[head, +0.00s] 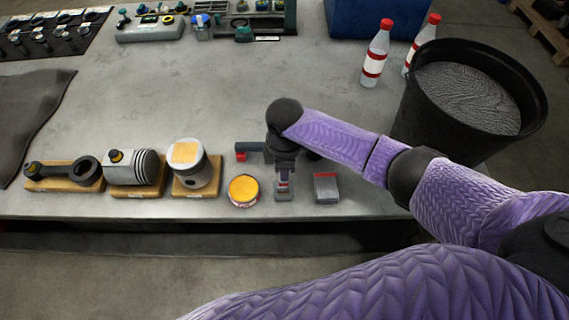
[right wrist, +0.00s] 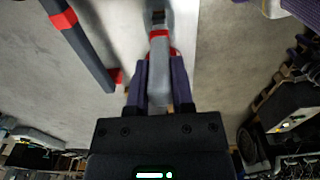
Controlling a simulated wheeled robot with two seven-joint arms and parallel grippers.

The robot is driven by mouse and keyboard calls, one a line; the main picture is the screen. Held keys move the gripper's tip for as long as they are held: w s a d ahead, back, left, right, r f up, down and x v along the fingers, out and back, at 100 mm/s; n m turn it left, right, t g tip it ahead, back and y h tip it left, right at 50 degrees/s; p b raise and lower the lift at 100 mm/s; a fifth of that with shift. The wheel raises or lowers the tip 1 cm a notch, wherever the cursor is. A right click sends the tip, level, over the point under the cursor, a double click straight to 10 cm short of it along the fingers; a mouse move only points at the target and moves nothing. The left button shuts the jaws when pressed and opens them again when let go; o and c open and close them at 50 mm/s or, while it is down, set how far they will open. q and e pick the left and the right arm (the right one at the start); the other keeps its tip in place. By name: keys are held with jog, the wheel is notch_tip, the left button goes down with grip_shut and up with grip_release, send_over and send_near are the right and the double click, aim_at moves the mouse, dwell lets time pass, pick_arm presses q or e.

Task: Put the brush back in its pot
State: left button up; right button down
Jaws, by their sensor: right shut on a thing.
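My right gripper (head: 284,168) points down near the front edge of the bench. It is shut on a slim grey piece with a red band, seemingly the brush (head: 283,186). In the right wrist view the brush (right wrist: 158,60) runs out between the fingers of the gripper (right wrist: 160,95), with a dark end at the far side. A round tin with a yellow-orange top (head: 243,190) stands just left of the brush; it may be the pot, but I cannot tell for sure. My left gripper is not in view.
A grey block with a red edge (head: 326,188) lies just right of the brush. A dark bar with red parts (right wrist: 80,50) lies close by. Engine parts on wooden stands (head: 195,188) line the left front. A black bucket (head: 405,120) and bottles (head: 376,55) stand right. The bench middle is clear.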

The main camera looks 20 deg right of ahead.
jog(key=shift+f+b, duration=0.3)
jog(key=shift+f, duration=0.3)
jog(key=shift+c, duration=2)
grip_release()
jog(key=shift+r, duration=0.1)
notch_tip(320, 180, up, 10)
jog(key=shift+f+p, duration=0.1)
jog(key=shift+p, duration=1.1)
